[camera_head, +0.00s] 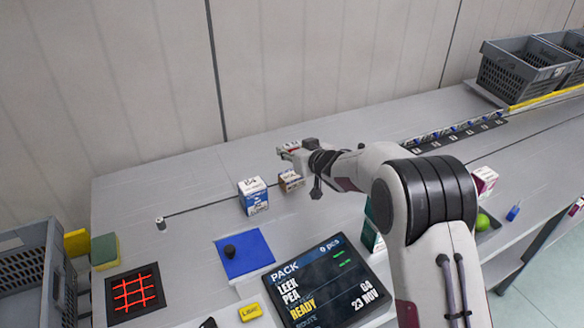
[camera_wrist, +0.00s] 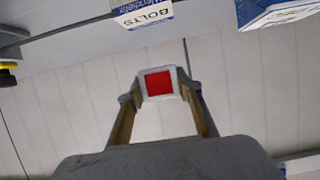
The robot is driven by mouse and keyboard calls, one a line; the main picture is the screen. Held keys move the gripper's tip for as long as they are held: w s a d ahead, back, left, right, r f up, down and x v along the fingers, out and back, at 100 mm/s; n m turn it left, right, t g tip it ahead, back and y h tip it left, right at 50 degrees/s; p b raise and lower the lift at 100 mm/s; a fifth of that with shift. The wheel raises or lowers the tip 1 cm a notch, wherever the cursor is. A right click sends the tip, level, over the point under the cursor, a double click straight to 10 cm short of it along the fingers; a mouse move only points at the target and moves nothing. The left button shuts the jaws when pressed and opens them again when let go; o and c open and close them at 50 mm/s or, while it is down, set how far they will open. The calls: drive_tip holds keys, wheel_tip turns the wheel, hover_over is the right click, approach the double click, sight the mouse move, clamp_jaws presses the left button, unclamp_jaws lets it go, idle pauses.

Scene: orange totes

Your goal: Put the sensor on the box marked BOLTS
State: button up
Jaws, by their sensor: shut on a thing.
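My gripper (camera_wrist: 160,100) is shut on the sensor (camera_wrist: 158,83), a small white-framed block with a red square face, held between the fingertips in the wrist view. The box marked BOLTS (camera_wrist: 143,14) shows at the top of the wrist view, apart from the sensor, cut off by the frame edge. In the head view my gripper (camera_head: 287,150) is above and close to a small brown-and-white box (camera_head: 290,181). A larger blue-and-white box (camera_head: 253,197) stands to its left. The labels are too small to read there, and the sensor is hard to make out.
A blue mat (camera_head: 255,262) with a dark object and a PACK screen (camera_head: 325,285) lie nearer on the bench. Another blue-and-white box (camera_wrist: 275,12) is beside the BOLTS box in the wrist view.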

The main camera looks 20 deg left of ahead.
sight(292, 174)
drive_tip(key=shift+f, duration=1.25)
drive_tip(key=shift+f, duration=1.9)
drive_tip(key=shift+f, duration=0.1)
drive_tip(key=o, duration=1.1)
drive_tip(key=shift+s+d+r, duration=0.3)
drive_tip(key=shift+d+r, duration=0.05)
drive_tip(key=shift+v, duration=5.5)
